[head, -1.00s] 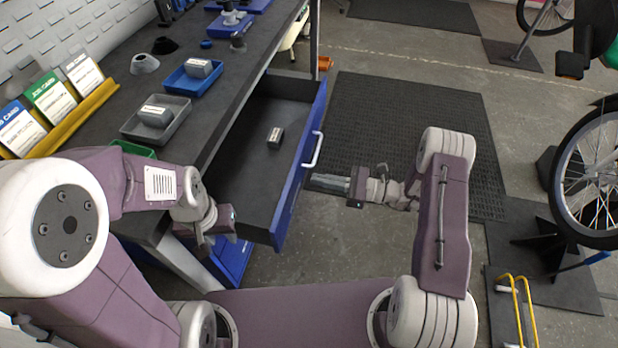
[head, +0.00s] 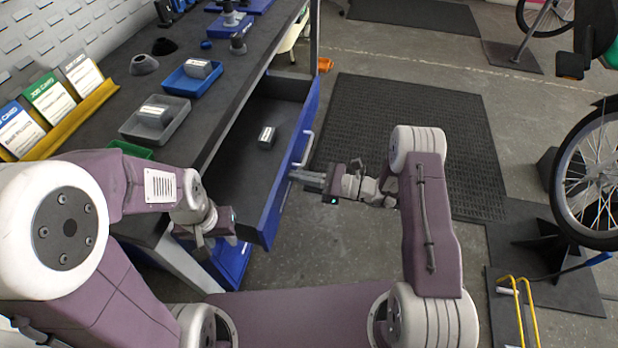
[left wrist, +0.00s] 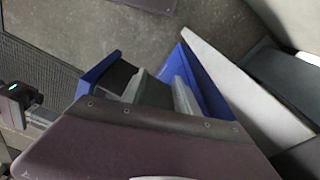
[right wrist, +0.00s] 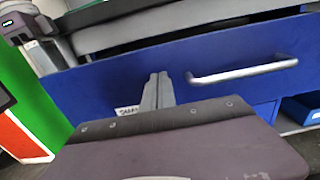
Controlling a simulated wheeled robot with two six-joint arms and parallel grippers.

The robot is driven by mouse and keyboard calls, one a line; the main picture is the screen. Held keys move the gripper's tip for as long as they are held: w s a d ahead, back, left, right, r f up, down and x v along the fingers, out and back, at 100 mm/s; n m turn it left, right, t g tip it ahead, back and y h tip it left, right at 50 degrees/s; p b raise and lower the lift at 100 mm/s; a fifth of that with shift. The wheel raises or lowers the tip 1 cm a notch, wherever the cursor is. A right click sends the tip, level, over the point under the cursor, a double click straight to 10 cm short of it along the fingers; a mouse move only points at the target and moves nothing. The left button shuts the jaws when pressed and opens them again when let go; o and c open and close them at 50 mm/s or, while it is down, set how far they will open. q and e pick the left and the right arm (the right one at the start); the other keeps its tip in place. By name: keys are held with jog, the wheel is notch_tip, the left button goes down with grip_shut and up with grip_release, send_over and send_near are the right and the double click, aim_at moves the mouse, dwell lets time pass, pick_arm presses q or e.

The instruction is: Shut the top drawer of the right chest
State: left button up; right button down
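The top drawer, with a blue front (head: 272,208) and a dark interior, stands pulled out from under the dark bench top in the head view. Its silver handle (head: 304,150) also shows in the right wrist view (right wrist: 243,70). My right gripper (head: 306,180) is shut and empty, its fingertips at the outer face of the drawer front, beside the handle; contact looks likely. In the right wrist view its fingers (right wrist: 158,92) lie side by side against the blue front. My left gripper (head: 232,224) hangs by the drawer's near end; its fingers (left wrist: 158,92) look apart and empty.
Another blue drawer (head: 230,262) shows lower down. The bench top (head: 222,100) carries trays and job cards. A black mat (head: 410,120) and open floor lie to the right, with a bike wheel (head: 590,175) beyond.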

jog(key=b, duration=0.5)
send_over(235, 179)
jog(key=shift+d+f, duration=0.1)
jog(key=shift+d, duration=0.2)
jog(key=shift+w+a, duration=0.1)
jog(key=shift+a, duration=0.3)
jog(key=shift+r, duration=0.3)
jog(key=shift+r, duration=0.1)
